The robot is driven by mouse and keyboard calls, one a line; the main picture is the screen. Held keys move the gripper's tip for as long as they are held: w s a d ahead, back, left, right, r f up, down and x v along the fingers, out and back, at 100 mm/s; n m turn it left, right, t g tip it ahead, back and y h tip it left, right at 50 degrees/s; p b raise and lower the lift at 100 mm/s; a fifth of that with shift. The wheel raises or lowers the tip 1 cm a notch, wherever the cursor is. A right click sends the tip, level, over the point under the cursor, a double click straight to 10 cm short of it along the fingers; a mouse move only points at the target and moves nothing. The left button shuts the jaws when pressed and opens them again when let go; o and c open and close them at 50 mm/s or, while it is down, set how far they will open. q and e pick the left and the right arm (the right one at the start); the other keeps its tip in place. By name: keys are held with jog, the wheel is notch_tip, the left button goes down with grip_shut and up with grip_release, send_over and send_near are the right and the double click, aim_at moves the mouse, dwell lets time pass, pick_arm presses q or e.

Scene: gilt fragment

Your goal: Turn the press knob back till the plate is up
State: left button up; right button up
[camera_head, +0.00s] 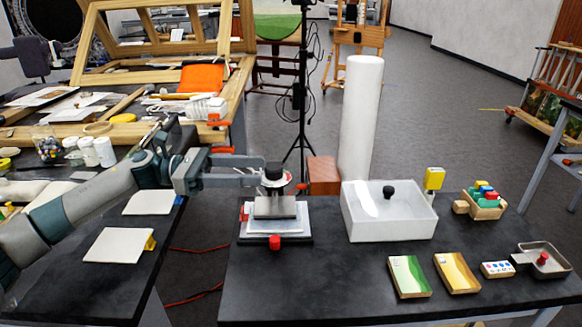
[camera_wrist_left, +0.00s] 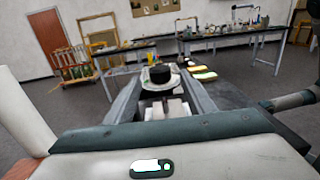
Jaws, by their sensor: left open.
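The small press stands at the left end of the dark table, with a dark base (camera_head: 300,238). Its black knob (camera_head: 273,171) sits on top above a pale round disc (camera_head: 280,181); the knob also shows in the left wrist view (camera_wrist_left: 159,74). The grey metal plate (camera_head: 275,207) is below the knob, over a white layer. Any gap under the plate is hard to tell. My left gripper (camera_wrist_left: 160,84) reaches in from the left at knob height. Its fingers are open on either side of the knob; contact cannot be seen. My right gripper is not in view.
Green and yellow boxes (camera_head: 456,273) lie near the front edge. A gap separates the left table (camera_head: 95,285) from this one.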

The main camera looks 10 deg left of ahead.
aim_at(274, 172)
pick_arm(q)
jog(key=p+x, duration=0.2)
jog(key=x, duration=0.7)
jog(key=shift+d, duration=0.2)
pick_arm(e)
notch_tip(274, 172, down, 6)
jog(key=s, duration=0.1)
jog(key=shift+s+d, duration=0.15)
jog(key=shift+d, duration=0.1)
pick_arm(q)
jog(key=c, duration=1.1)
jog(key=shift+w+t, duration=0.1)
jog(key=shift+t, duration=0.2)
